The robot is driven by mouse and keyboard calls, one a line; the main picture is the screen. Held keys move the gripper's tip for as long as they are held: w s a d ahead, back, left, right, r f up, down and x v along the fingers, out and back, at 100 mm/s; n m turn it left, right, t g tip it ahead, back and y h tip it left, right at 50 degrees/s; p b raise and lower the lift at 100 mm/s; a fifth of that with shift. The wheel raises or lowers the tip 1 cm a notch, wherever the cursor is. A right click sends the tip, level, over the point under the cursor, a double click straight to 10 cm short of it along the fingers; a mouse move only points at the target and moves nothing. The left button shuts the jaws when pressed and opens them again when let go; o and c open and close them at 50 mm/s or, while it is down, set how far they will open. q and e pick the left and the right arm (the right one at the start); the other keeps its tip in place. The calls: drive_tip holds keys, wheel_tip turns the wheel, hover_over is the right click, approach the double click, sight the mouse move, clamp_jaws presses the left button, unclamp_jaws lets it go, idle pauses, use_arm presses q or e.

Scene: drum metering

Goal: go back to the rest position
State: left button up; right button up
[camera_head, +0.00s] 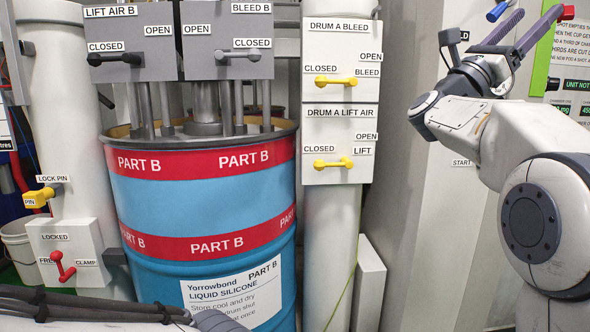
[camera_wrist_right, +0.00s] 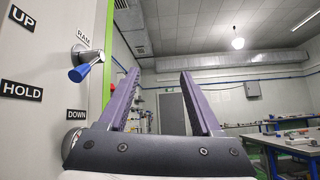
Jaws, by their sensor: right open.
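My right gripper (camera_head: 545,14) is raised at the upper right of the head view, open, with two purple fingers. In the right wrist view the fingers (camera_wrist_right: 160,74) stand apart with nothing between them. A RAM lever with a blue tip (camera_wrist_right: 80,72) is on the panel left of the fingers, apart from them. A blue tip (camera_head: 497,11) also shows left of the gripper in the head view. My left arm (camera_head: 90,305) lies along the bottom left edge of the head view; its gripper is out of the picture.
A blue PART B drum (camera_head: 170,206) stands left of centre under grey valve boxes (camera_head: 228,28). A white post carries yellow valve levers (camera_head: 334,82). A red clamp lever (camera_head: 62,268) is at lower left. Beyond the right gripper is open room with workbenches (camera_wrist_right: 290,143).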

drive_tip(key=w+a+f+n+t+y, duration=0.4)
drive_tip(key=w+a+n+t+y, duration=0.2)
drive_tip(key=a+n+t+y, duration=0.5)
drive_tip(key=w+a+f+n+t+y, duration=0.55)
drive_tip(key=n+t+y, duration=0.2)
drive_tip(key=n, duration=0.85)
drive_tip(key=s+a+f+n+g+y, duration=0.2)
drive_tip(key=a+f+n+g+y, duration=0.3)
drive_tip(key=a+f+n+y, duration=0.9)
drive_tip(key=s+a+f+n+g, duration=0.4)
drive_tip(key=s+a+f+n, duration=0.15)
drive_tip(key=s+f, duration=0.35)
drive_tip(key=s+a+f+n+g, duration=0.5)
drive_tip(key=s+f+n, duration=0.1)
drive_tip(key=f, duration=0.6)
drive_tip(key=s+d+f+n+g+h, duration=0.2)
drive_tip(key=s+d+f+n+g, duration=0.3)
drive_tip(key=s, duration=0.6)
drive_tip(key=s+d+f+n+g+h, duration=0.25)
drive_tip(key=s+f+n, duration=0.35)
drive_tip(key=s, duration=0.5)
wheel_tip(320, 180, up, 33)
drive_tip(key=m+p, duration=0.1)
drive_tip(key=p, duration=3.3)
